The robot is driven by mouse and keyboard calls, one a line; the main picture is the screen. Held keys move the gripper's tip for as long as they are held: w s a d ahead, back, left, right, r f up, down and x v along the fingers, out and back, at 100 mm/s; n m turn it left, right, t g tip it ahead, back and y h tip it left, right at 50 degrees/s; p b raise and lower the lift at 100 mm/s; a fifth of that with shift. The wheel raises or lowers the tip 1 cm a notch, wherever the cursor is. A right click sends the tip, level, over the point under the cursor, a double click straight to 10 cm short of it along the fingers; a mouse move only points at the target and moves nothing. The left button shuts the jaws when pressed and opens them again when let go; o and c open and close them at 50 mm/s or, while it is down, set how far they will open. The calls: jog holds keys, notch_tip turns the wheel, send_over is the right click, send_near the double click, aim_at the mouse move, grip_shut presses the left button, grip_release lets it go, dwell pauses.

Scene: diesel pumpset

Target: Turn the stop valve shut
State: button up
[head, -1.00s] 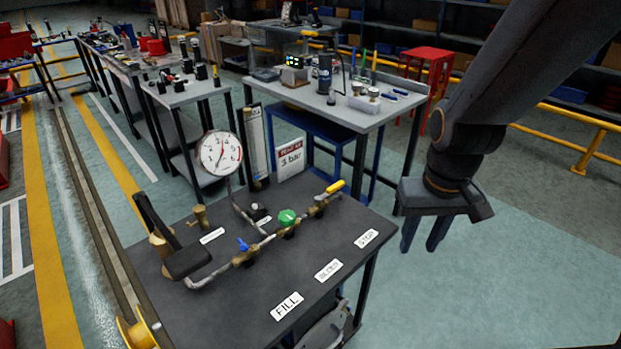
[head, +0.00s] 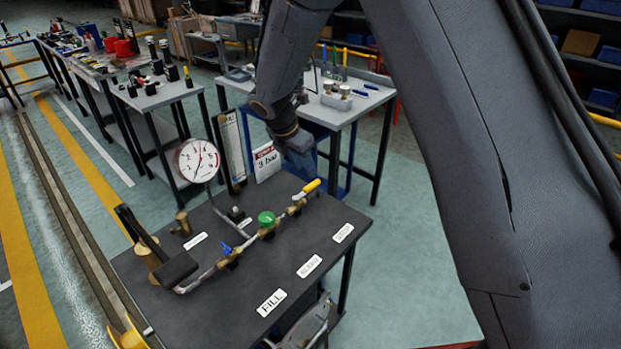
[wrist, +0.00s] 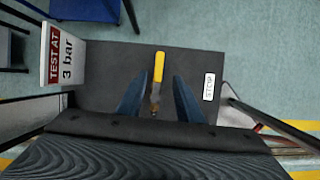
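The stop valve's yellow lever (head: 311,186) sits at the far end of the brass pipe run on the dark bench (head: 290,240). Its handle lies along the pipe line. In the wrist view the yellow lever (wrist: 158,66) appears between my two blue fingers, pointing up the picture. My gripper (wrist: 158,98) is open and empty. In the head view my gripper (head: 300,165) hangs above and just behind the lever. Its fingers are hard to make out there, and I cannot tell the exact height gap. The STOP label (wrist: 209,87) lies on the bench, right of the lever.
A green round knob (head: 266,218) and a blue lever (head: 226,248) sit along the same pipe. A dial gauge (head: 198,160) stands at the back. The "TEST AT 3 bar" sign (wrist: 64,55) stands left of my gripper in the wrist view.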

aim_at(312, 184)
jog(key=shift+p+x, duration=1)
jog(key=shift+x, duration=2.95)
jog(key=shift+w+a, duration=0.1)
grip_shut()
